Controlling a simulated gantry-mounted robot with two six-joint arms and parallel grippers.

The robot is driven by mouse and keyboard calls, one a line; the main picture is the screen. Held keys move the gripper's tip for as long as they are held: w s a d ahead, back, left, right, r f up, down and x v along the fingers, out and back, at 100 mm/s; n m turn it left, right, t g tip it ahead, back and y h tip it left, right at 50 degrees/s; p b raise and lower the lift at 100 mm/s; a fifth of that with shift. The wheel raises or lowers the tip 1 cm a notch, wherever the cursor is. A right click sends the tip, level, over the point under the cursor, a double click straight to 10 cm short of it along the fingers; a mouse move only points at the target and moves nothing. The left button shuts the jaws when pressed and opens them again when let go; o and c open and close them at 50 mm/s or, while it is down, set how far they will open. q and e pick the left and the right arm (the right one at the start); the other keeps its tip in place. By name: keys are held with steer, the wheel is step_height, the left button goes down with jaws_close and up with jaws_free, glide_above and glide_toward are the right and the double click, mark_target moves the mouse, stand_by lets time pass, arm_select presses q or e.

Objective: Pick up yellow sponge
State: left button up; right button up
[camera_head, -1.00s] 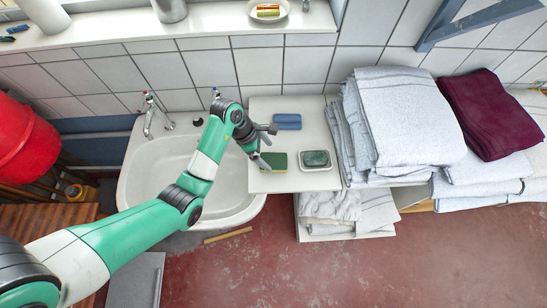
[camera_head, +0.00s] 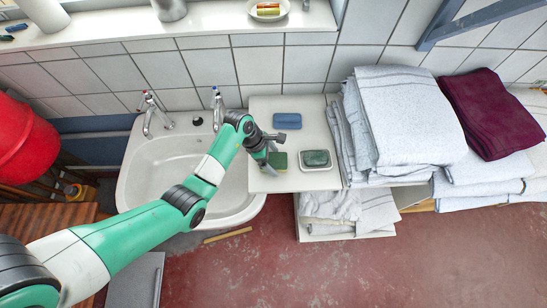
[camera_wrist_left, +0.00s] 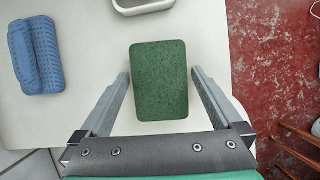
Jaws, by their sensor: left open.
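A sponge with a green top (camera_head: 280,161) lies on the white counter beside the sink. In the head view a thin yellowish edge shows under its green face. In the left wrist view the sponge (camera_wrist_left: 159,80) shows only its dark green face. My left gripper (camera_head: 270,165) is over the sponge's left part in the head view. In the left wrist view its open fingers (camera_wrist_left: 160,82) are on either side of the sponge, with gaps between finger and sponge. I cannot tell their exact height above the counter. My right gripper is not in view.
A soap dish with a green item (camera_head: 317,159) stands right of the sponge, and a blue brush-like object (camera_head: 287,121) lies behind. Folded towels (camera_head: 408,115) are stacked to the right. The sink (camera_head: 165,171) is to the left. The counter's front edge (camera_head: 300,190) is close.

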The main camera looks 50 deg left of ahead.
mark_target(279, 160)
arm_select(q)
steer(key=c, duration=1.1)
steer(key=shift+c, duration=0.3)
steer(key=shift+r, duration=0.4)
step_height(279, 160, up, 4)
steer(key=shift+f, duration=0.25)
steer(key=s+d+r+p, duration=0.6)
steer(key=s+r, duration=0.3)
steer(key=s, duration=0.3)
steer(key=shift+s+d+p, duration=0.15)
steer(key=shift+s+p, duration=0.15)
steer(key=shift+p, duration=0.5)
